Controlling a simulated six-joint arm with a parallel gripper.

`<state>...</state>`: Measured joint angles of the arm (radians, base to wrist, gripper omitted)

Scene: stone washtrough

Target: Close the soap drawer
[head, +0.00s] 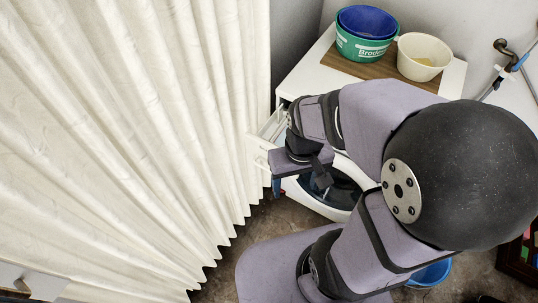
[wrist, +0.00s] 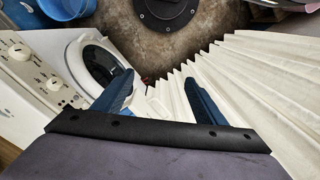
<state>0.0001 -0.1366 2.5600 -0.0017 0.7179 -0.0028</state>
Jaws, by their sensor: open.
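The white soap drawer (head: 268,132) sticks out of the front of the white washing machine (head: 303,70) in the head view. A small white part between my fingers in the wrist view (wrist: 156,104) may be the drawer's front; most of it is hidden. My gripper (head: 277,186) is beside the machine's front, close to the drawer. In the wrist view my gripper (wrist: 160,97) has its two blue fingers wide apart, with nothing clearly held. I cannot tell whether it touches the drawer.
A pleated cream curtain (head: 150,130) hangs close along the left. The round washer door (wrist: 103,63) is beside my fingers. A board on the machine carries a green tub (head: 362,46) and a cream bucket (head: 422,58). A blue bucket (head: 430,273) stands on the floor.

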